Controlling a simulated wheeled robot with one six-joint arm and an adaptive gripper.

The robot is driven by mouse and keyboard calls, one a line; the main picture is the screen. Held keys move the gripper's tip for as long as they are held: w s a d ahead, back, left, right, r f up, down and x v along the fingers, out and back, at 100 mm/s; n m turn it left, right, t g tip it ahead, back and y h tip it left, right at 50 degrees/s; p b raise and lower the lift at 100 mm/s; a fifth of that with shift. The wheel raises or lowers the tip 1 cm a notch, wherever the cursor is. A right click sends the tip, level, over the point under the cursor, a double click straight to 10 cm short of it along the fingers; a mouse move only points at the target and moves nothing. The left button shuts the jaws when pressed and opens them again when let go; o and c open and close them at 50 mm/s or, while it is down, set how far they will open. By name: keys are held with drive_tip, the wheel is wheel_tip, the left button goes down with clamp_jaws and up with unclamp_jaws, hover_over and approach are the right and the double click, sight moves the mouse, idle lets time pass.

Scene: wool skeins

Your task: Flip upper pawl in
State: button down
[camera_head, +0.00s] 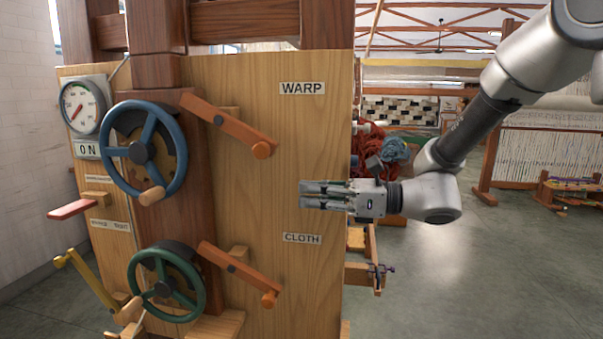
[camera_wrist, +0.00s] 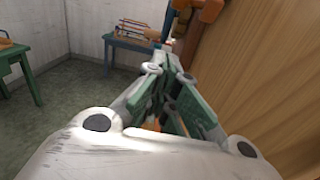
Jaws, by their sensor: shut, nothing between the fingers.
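The upper pawl (camera_head: 232,124) is an orange-brown bar by the blue handwheel (camera_head: 115,150), below the WARP label (camera_head: 303,88). It slants down to the right and ends in a round orange knob (camera_head: 262,150). Its left end is close to the blue wheel's upper rim; whether it touches the toothed part is hidden. My gripper (camera_head: 303,194) is shut and empty, pointing left in front of the wooden panel, right of and lower than the knob and apart from it. In the wrist view the closed green fingers (camera_wrist: 172,60) point toward an orange-brown part at the top edge.
A similar lower pawl (camera_head: 240,275) sits beside the green handwheel (camera_head: 166,285), near the CLOTH label (camera_head: 301,239). A round dial (camera_head: 82,107) and a red-ended lever (camera_head: 72,209) are at left. The panel (camera_head: 320,130) is bare around my gripper.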

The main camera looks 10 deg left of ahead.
drive_tip(key=shift+m, duration=0.4)
drive_tip(key=a+r, duration=0.3)
drive_tip(key=a, duration=0.5)
drive_tip(key=shift+w+a+r, duration=0.3)
drive_tip(key=shift+a+r, duration=0.1)
